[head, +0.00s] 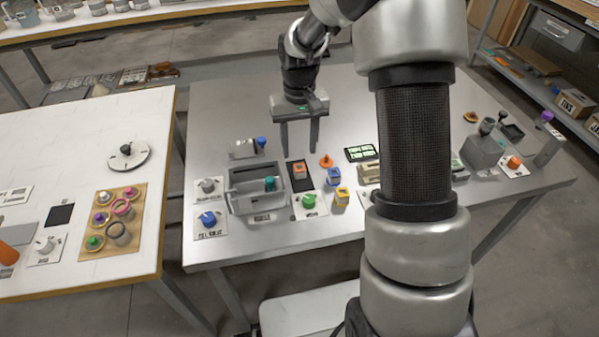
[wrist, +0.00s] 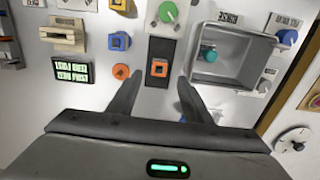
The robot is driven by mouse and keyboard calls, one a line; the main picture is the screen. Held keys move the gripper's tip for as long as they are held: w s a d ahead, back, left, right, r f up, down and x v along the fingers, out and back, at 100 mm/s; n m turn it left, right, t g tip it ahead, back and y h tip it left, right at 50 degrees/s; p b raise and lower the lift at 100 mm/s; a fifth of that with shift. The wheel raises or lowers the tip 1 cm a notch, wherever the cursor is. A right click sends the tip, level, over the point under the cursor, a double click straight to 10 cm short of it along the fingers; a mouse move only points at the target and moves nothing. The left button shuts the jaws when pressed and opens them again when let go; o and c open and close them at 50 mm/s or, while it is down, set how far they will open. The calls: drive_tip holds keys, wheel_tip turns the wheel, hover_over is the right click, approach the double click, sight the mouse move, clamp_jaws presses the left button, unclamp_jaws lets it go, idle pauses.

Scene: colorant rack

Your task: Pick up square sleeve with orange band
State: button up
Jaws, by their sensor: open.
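The square sleeve with the orange band (head: 299,171) stands upright on a dark strip on the grey table, just right of the grey bin.
A grey bin (head: 232,199) with a teal-topped item stands close left. A green knob (head: 309,201) sits in front. A display (head: 361,153) lies farther right.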

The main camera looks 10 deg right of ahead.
wheel_tip(320, 180, down, 7)
drive_tip(key=shift+w+r+b, duration=0.1)
drive_tip(key=shift+r+b, duration=0.1)
drive_tip(key=shift+b, duration=0.2)
drive_tip(key=c, duration=1.1)
drive_tip(key=shift+r, duration=0.1)
wheel_tip(320, 180, up, 10)
drive_tip(key=d+r+p, duration=0.1)
drive_tip(key=p, duration=0.2)
drive_tip(key=w+d+f+p, duration=0.1)
drive_tip(key=w+d+p, duration=0.2)
drive_tip(key=d+p, duration=0.4)
drive_tip(key=shift+d+f+p, duration=0.15)
drive_tip(key=shift+d+p, duration=0.15)
drive_tip(key=shift+d, duration=0.1)
